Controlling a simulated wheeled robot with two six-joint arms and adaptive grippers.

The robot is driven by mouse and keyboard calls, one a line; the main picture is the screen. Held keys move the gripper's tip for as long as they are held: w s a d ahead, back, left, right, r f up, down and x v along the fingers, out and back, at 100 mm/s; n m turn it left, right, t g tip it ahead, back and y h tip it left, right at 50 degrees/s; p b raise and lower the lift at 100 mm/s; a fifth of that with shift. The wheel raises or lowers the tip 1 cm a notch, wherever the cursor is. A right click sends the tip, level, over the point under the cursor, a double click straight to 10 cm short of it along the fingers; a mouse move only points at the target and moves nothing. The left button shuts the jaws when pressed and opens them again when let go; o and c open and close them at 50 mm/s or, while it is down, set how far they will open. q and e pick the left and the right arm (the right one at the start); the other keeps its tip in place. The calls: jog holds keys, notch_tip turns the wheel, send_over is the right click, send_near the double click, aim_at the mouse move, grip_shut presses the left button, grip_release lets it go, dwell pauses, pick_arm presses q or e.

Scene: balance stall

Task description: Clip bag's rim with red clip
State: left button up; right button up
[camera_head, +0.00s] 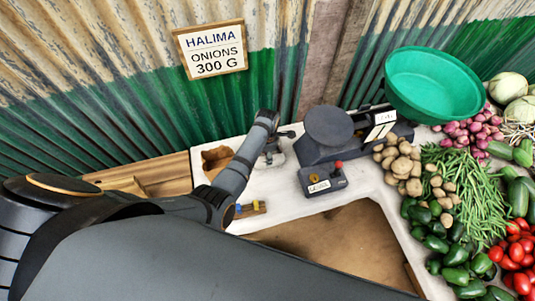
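A brown bag (217,158) stands at the left end of the white counter, partly hidden behind my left arm. A small wooden strip (250,210) with blue and yellow clips lies on the counter beside the arm's elbow. I cannot make out a red clip there; the arm may hide part of the strip. My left gripper (276,150) is over the counter between the bag and the scale. Its fingers are small and partly hidden, so I cannot tell open from shut. My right gripper is out of view.
A dark scale (328,132) with a green basin (433,84) stands at the back. In front is a grey box (322,180) with a red-topped piece. Potatoes (402,165), beans and other vegetables fill the right. An onion sign (211,50) hangs on the wall.

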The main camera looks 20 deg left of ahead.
pick_arm(q)
jog(key=shift+r, duration=0.1)
notch_tip(320, 180, up, 12)
jog(key=shift+f, duration=0.1)
dwell(0.4)
notch_tip(320, 180, up, 7)
jog(key=p, duration=0.6)
jog(key=shift+p, duration=0.35)
